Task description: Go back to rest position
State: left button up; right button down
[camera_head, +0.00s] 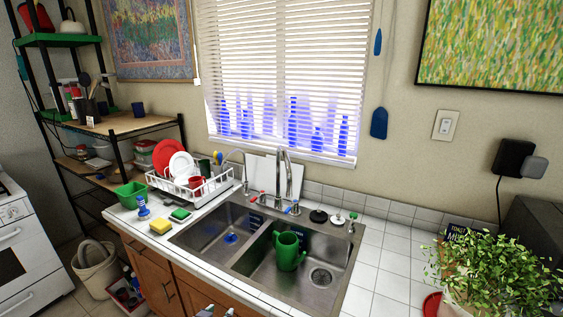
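The task names no object. At the bottom edge of the head view, left of the middle, small grey and bluish tips (217,311) just show in front of the counter. They look like part of one of my grippers, probably the left. Most of it is cut off, so I cannot tell whether it is open or shut, and nothing held is visible. No right gripper or arm can be made out.
A double sink (215,236) with a green watering can (288,251) in its right basin lies ahead. A white dish rack (190,189), yellow sponge (161,226) and green tub (131,195) stand left. A leafy plant (495,270) fills the right corner.

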pick_arm(q)
jog(key=s+a+f+g+y, duration=0.1)
jog(key=s+a+f+g, duration=0.15)
jog(key=s, duration=0.55)
jog(key=s+a+f+g, duration=0.15)
jog(key=s+g, duration=0.25)
jog(key=s, duration=0.4)
jog(key=s+f+g, duration=0.1)
jog(key=s+f, duration=0.1)
jog(key=f, duration=1.5)
jog(key=s+f, duration=0.2)
jog(key=f, duration=1.5)
jog(key=s+a+f, duration=0.2)
jog(key=s+f, duration=0.7)
jog(key=s, duration=0.1)
jog(key=s+a+f+g, duration=0.1)
jog(key=s+a+f, duration=0.1)
jog(key=s+f, duration=0.7)
jog(key=shift+s+a+f+y, duration=0.2)
jog(key=shift+s+a+y, duration=0.1)
jog(key=shift+s, duration=0.8)
